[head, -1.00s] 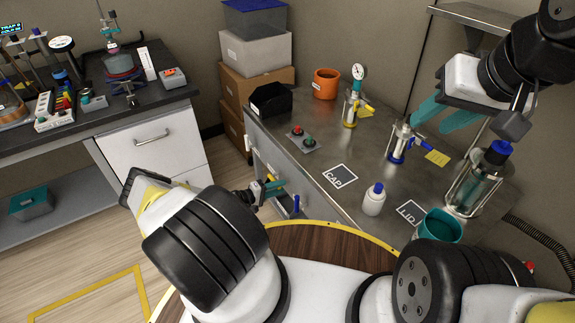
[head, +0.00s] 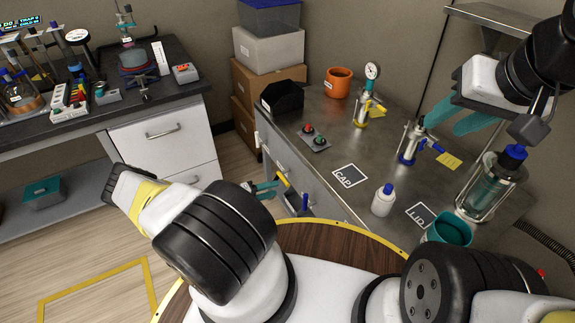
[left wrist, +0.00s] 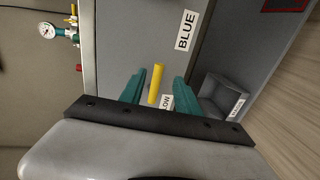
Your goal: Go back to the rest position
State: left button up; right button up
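My left gripper (head: 265,188) is low at the front of the steel bench, beyond my own arm. Its teal fingers also show in the left wrist view (left wrist: 158,82), spread apart. A yellow bar handle (left wrist: 156,80) appears between them in that view; it stands on the grey bench front, and I see no finger touching it. My right gripper (head: 463,117) is above the right part of the bench, near the blue-handled valve fitting (head: 410,143). Its teal fingers are apart with nothing visible between them.
The steel bench holds a white bottle (head: 383,202), a teal cup (head: 450,229), a caged bottle (head: 490,185), an orange pot (head: 338,82), a gauge fitting (head: 368,95) and a button box (head: 314,138). A dark lab counter (head: 120,112) stands at left. Floor there is clear.

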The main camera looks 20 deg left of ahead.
dwell(0.4)
pick_arm(q)
jog(key=s+d+r+m+g+y, duration=0.1)
jog(key=d+r+m+g+y, duration=0.15)
jog(key=r, duration=1.05)
jog(key=s+d+r+m+g+y, duration=0.1)
jog(key=d+r+m+g, duration=0.25)
jog(key=r, duration=0.85)
jog(key=s+d+r+m+g+y, duration=0.2)
jog(key=r+m+g, duration=0.15)
jog(key=r, duration=0.95)
jog(key=s+d+r+t+y, duration=0.1)
jog(key=s+d+r+t, duration=0.1)
jog(key=s+r, duration=0.7)
jog(key=s+d+r+t+y, duration=0.2)
jog(key=s+r, duration=0.8)
jog(key=s, duration=0.1)
jog(key=shift+r, duration=0.25)
jog(key=shift+d+t, duration=0.15)
jog(key=shift+t, duration=0.1)
